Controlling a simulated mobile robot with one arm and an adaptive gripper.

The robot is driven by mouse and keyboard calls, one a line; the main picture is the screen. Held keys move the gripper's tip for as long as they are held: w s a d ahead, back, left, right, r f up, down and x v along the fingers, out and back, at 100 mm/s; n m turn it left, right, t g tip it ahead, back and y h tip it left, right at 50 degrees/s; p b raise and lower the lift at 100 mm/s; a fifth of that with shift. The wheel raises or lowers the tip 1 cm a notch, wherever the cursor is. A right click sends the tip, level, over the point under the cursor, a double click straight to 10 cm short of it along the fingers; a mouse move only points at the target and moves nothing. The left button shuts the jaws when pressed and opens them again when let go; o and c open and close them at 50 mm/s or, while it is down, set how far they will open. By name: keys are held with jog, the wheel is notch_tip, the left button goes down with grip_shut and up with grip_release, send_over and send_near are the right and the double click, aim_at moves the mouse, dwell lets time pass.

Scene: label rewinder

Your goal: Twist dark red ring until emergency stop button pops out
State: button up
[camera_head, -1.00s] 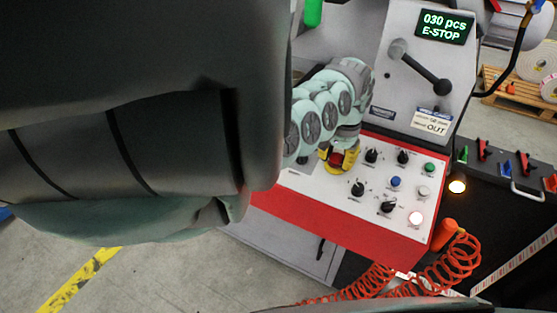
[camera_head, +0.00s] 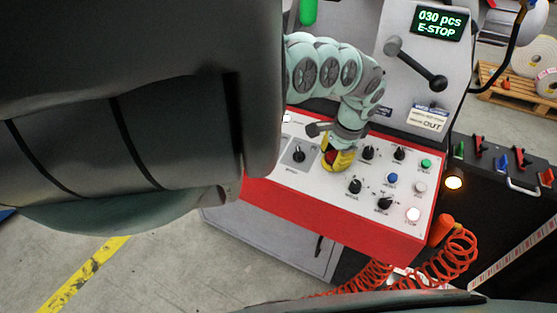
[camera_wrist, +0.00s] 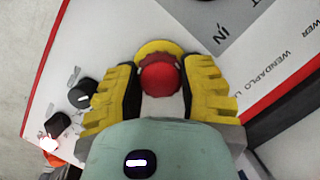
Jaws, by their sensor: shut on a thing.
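The emergency stop button is a red dome (camera_wrist: 160,80) with a dark red ring (camera_wrist: 157,58) at its far side, on a yellow round base (camera_wrist: 160,46). In the wrist view it sits between the two yellow fingers with black pads of my gripper (camera_wrist: 159,76). The fingers are shut on the ring from both sides. In the head view my gripper (camera_head: 338,158) is down at the white panel (camera_head: 321,183), and a bit of red shows between the fingers. Whether the button is in or out is hard to tell.
Black selector knobs (camera_head: 355,186), a blue button (camera_head: 392,179) and a green button (camera_head: 426,163) stand close to the right of my gripper. Another knob (camera_head: 298,154) is to its left. A display (camera_head: 437,23) reads "030 pcs E-STOP". A black lever (camera_head: 416,64) stands above.

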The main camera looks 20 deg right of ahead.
dwell(0.4)
jog(key=o, duration=1.3)
jog(key=shift+w+a, duration=0.1)
jog(key=shift+c, duration=0.2)
jog(key=shift+s+d+r, duration=0.1)
jog(key=shift+s+r, duration=0.15)
jog(key=shift+r, duration=0.95)
jog(key=shift+s+d+r, duration=0.1)
jog(key=shift+s+r, duration=0.1)
jog(key=shift+r, duration=1.05)
jog(key=shift+s+d+r, duration=0.1)
jog(key=shift+s+r, duration=0.15)
jog(key=shift+r, duration=0.95)
